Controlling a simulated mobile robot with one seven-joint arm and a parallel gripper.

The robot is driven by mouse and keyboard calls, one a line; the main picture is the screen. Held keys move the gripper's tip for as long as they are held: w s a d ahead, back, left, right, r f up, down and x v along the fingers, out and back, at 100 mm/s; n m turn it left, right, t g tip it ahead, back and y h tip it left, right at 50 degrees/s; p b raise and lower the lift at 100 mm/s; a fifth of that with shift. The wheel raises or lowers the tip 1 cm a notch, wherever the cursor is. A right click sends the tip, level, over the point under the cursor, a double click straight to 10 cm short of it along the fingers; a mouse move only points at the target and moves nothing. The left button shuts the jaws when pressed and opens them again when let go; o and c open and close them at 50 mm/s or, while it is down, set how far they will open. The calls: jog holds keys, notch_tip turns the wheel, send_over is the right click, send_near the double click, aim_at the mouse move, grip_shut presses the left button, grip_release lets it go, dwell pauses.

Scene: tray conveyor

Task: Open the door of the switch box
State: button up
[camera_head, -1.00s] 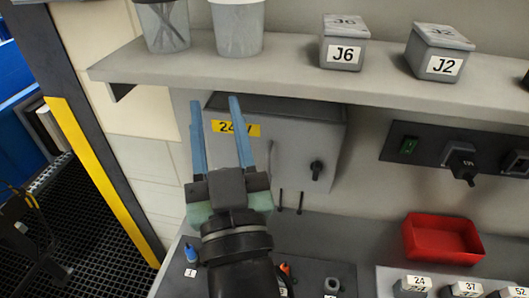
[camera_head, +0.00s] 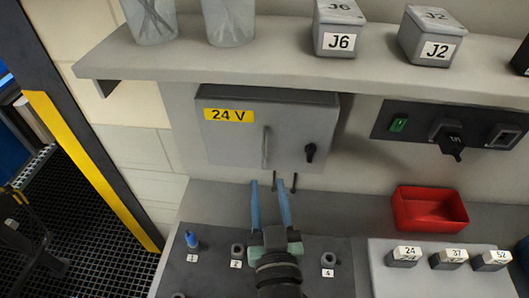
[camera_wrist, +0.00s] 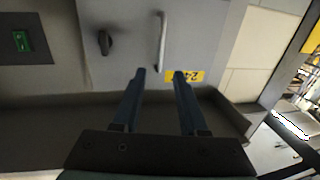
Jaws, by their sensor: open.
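The grey switch box (camera_head: 232,135) hangs on the wall under the shelf, with a yellow "24 V" label (camera_head: 229,115). Its door looks shut. A vertical bar handle (camera_head: 265,147) and a black knob (camera_head: 311,152) are on the door's right part. My gripper (camera_head: 270,184) is open and empty, with its blue fingers pointing at the wall just below the box. In the wrist view, the picture is turned over; the handle (camera_wrist: 161,38) and knob (camera_wrist: 105,42) lie beyond the fingertips (camera_wrist: 160,73), which appear apart from the handle.
A shelf (camera_head: 290,63) with cups and the J6 (camera_head: 338,30) and J2 (camera_head: 432,37) boxes overhangs the switch box. A socket panel (camera_head: 450,128) is to the right. Below stand a red tray (camera_head: 430,208) and numbered holders on the bench.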

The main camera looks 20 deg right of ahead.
aim_at(264, 151)
jog(key=p+x, duration=0.2)
jog(key=x, duration=0.6)
jog(key=shift+w, duration=0.15)
grip_shut()
dwell(1.2)
